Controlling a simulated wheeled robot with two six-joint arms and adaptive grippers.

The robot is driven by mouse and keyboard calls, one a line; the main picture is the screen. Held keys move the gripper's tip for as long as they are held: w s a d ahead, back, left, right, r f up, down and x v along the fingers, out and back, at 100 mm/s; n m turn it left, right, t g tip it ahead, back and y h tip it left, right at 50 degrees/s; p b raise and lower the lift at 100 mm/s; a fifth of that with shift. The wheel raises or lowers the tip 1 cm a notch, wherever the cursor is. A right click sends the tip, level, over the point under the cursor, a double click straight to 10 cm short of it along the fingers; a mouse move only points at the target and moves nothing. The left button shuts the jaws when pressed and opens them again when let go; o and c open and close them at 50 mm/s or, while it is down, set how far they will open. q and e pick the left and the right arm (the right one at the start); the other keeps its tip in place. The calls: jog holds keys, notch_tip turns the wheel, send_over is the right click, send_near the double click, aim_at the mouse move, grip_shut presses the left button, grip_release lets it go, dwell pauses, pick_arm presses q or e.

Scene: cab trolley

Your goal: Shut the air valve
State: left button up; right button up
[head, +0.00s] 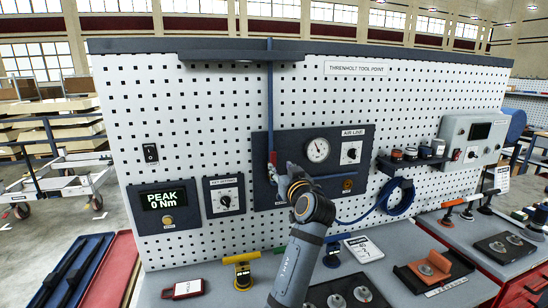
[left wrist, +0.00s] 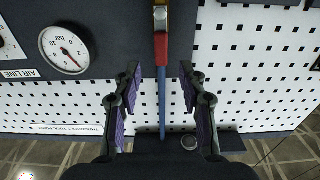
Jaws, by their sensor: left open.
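The air valve has a red lever (head: 273,158) on a blue vertical pipe (head: 270,100), at the left of the dark air-line panel. In the left wrist view the red lever (left wrist: 161,48) lies in line with the pipe, beside a brass fitting (left wrist: 160,18). My left gripper (head: 287,173) is in front of the panel, just right of the lever; my wrist hides part of it. In the left wrist view my left gripper (left wrist: 160,72) is open and empty, its fingers on either side of the pipe with gaps. My right gripper is out of view.
A round gauge (head: 317,149) sits right of the valve. A coiled blue hose (head: 397,197) hangs to the right. A shelf (head: 245,57) juts out above. Tools stand on the bench below.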

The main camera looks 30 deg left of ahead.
aim_at(274, 161)
pick_arm(q)
jog(key=p+x, duration=0.1)
jog(key=x, duration=0.4)
jog(key=shift+a, duration=0.2)
jog(key=p+x, duration=0.1)
jog(key=x, duration=0.1)
jog(key=shift+w+a+f, duration=0.15)
jog(key=shift+w+a, duration=0.05)
jog(key=shift+a, duration=0.05)
jog(key=shift+w+a+p, duration=0.1)
jog(key=shift+p, duration=0.2)
jog(key=shift+w, duration=0.1)
jog(key=shift+a+f, duration=0.1)
jog(key=shift+c, duration=0.6)
grip_shut()
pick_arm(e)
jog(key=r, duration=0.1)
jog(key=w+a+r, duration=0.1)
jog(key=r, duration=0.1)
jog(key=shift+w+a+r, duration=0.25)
